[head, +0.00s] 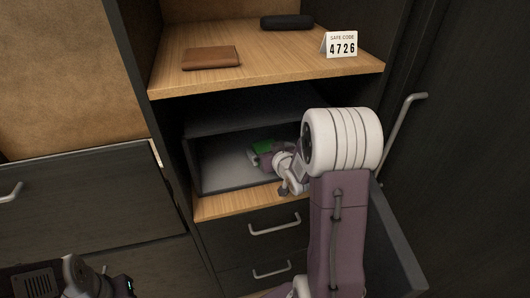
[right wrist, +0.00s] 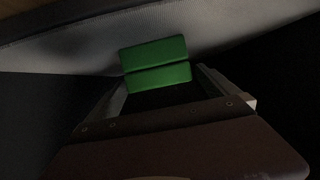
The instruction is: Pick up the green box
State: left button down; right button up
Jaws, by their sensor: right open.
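The green box (head: 262,147) lies inside the open dark safe compartment, partly hidden by my right gripper and arm. In the right wrist view the green box (right wrist: 154,52) shows two bright green faces with a dark seam between them. My right gripper (head: 268,158) reaches into the compartment and is open. In the right wrist view its fingers (right wrist: 162,78) stand apart, one at each side of the box's lower part; I cannot tell whether they touch it. Part of my left arm shows at the lower left of the head view, but its jaws are not clear.
The dark safe's wall (head: 194,166) is close around my right gripper. Above it, a wooden shelf (head: 270,65) holds a brown wallet (head: 211,58), a black case (head: 287,22) and a code card (head: 341,45). Drawers with metal handles (head: 274,225) are below. A dark open door (head: 400,245) stands at right.

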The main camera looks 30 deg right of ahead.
aim_at(263, 145)
jog(key=x, duration=0.4)
jog(key=shift+a, duration=0.1)
jog(key=shift+w+f, duration=0.25)
jog(key=shift+w, duration=0.1)
pick_arm(q)
jog(key=shift+s+r, duration=0.1)
jog(key=shift+s, duration=0.1)
pick_arm(e)
jog(key=shift+s+r, duration=0.1)
jog(key=shift+s, duration=0.1)
jog(key=c, duration=0.5)
pick_arm(q)
jog(key=shift+a, duration=0.1)
pick_arm(e)
jog(key=c, duration=1.1)
jog(key=shift+r, duration=0.1)
